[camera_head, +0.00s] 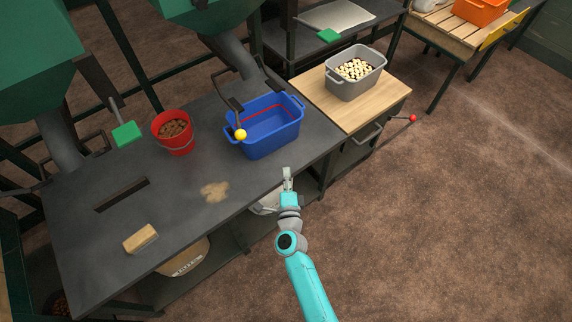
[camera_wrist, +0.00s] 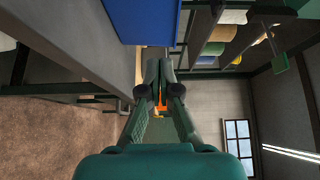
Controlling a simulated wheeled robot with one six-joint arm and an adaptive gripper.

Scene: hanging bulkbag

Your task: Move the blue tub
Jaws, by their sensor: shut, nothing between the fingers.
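The blue tub (camera_head: 270,138) stands upright on the dark bench top, near its front right edge, below a spout. It has a handle at each end and a red line around its inside. A lever with a yellow knob (camera_head: 240,134) shows at the tub's left end; I cannot tell if they touch. My gripper (camera_head: 287,174) is shut and empty, in front of the bench's front edge, apart from the tub. In the wrist view my gripper (camera_wrist: 160,60) points ahead, with the blue tub (camera_wrist: 145,20) at the top, partly cut off.
The dark bench (camera_head: 120,215) also holds a red bucket (camera_head: 174,133) of brown pieces, a tan block (camera_head: 140,238) and a spill (camera_head: 214,190). A grey tub (camera_head: 355,80) of pale pieces stands on a wooden-topped cabinet (camera_head: 385,100) at right. The floor (camera_head: 440,220) at right is clear.

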